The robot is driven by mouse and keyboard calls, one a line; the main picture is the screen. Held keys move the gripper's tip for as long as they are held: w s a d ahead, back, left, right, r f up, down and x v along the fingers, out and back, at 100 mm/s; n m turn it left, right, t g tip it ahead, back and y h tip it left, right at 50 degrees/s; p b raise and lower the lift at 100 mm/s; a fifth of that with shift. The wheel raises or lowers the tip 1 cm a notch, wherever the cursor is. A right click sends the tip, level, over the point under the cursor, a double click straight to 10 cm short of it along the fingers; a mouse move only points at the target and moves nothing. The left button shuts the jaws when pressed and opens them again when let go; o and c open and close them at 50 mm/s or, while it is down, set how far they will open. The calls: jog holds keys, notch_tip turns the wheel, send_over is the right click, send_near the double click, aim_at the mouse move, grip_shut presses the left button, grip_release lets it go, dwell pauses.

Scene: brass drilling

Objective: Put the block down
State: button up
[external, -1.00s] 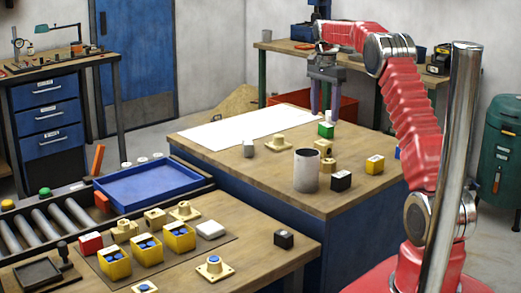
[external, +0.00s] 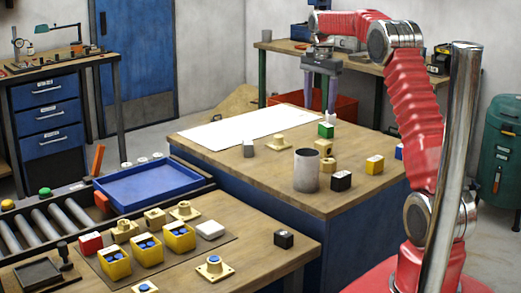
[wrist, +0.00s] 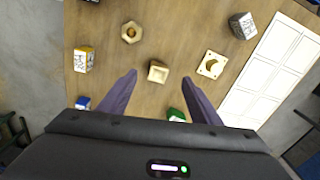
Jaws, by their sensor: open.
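A green block (external: 326,130) with a pale top stands on the far workbench, near the right end of the white sheet. My gripper (external: 321,109) is open and empty, raised above the bench near the green block. In the wrist view the two purple fingers are spread wide (wrist: 160,79). The green block (wrist: 176,115) shows there low between them, partly hidden by my gripper body. Nothing is held between the fingers.
Near it are a square brass part (wrist: 158,72), a flanged brass part (external: 278,143), a grey block (external: 249,149), a yellow block (external: 374,165), a black block (external: 341,181) and a grey cylinder (external: 306,171). The white sheet (external: 245,128) is bare.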

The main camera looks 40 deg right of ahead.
jog(key=s+a+r+n+t, duration=0.1)
jog(key=s+a+r+n, duration=0.3)
jog(key=s+a, duration=0.4)
jog(key=s+a+r+n+t, duration=0.2)
jog(key=s+a+r+n, duration=0.3)
jog(key=a, duration=0.5)
jog(key=s+a+f+n+t, duration=0.1)
jog(key=s+a+f+n, duration=0.2)
jog(key=s, duration=0.6)
jog(key=s+a+f+n+t, duration=0.1)
jog(key=s+a+f+n, duration=0.3)
jog(key=s, duration=0.6)
jog(key=a+f, duration=0.1)
jog(key=a, duration=0.1)
jog(key=shift+a, duration=0.4)
